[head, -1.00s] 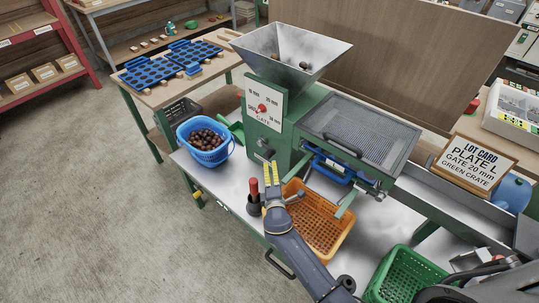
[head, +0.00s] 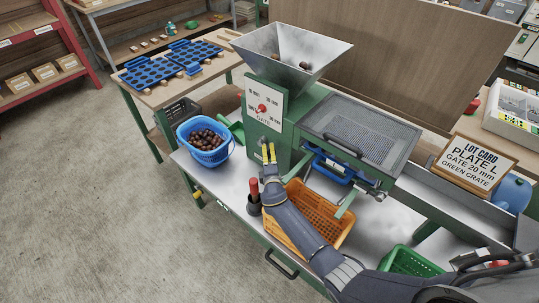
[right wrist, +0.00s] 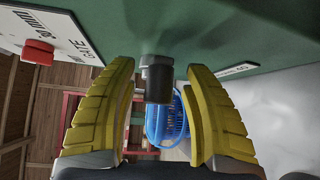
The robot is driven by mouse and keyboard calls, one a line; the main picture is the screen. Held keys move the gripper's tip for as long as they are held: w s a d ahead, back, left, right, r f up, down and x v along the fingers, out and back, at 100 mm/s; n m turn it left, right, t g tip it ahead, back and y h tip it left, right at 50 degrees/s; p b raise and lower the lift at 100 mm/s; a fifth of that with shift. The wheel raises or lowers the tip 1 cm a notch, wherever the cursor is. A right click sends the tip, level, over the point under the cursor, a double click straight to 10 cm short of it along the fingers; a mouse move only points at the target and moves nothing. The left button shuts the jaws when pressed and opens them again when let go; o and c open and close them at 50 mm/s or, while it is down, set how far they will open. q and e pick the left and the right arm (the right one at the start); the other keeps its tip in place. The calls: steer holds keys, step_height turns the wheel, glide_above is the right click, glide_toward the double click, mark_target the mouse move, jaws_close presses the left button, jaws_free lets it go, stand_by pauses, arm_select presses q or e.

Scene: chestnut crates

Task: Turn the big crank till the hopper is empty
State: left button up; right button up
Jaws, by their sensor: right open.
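The metal hopper (head: 325,62) on the green machine (head: 287,115) holds a few chestnuts (head: 303,66). My right gripper (head: 268,150) is open at the machine's front, below the gate dial plate (head: 265,107). In the right wrist view a short metal shaft with a dark end (right wrist: 157,78) sticks out between the yellow fingers (right wrist: 160,110), with gaps on both sides. I cannot tell whether it belongs to the big crank. A red handle (head: 254,189) stands upright in a dark base on the bench, left of my forearm. My left gripper is not in view.
A blue basket of chestnuts (head: 224,152) stands left of the machine. An orange crate (head: 340,229) lies partly under my right arm; a green crate (head: 409,262) is at lower right. A lot card (head: 475,163) reads plate L, gate 20 mm, green crate.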

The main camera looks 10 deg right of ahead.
jaws_close()
stand_by(0.4)
steer(key=shift+d+f+m+t, duration=0.1)
steer(key=shift+f+m+t, duration=0.2)
steer(key=shift+w, duration=0.1)
stand_by(0.5)
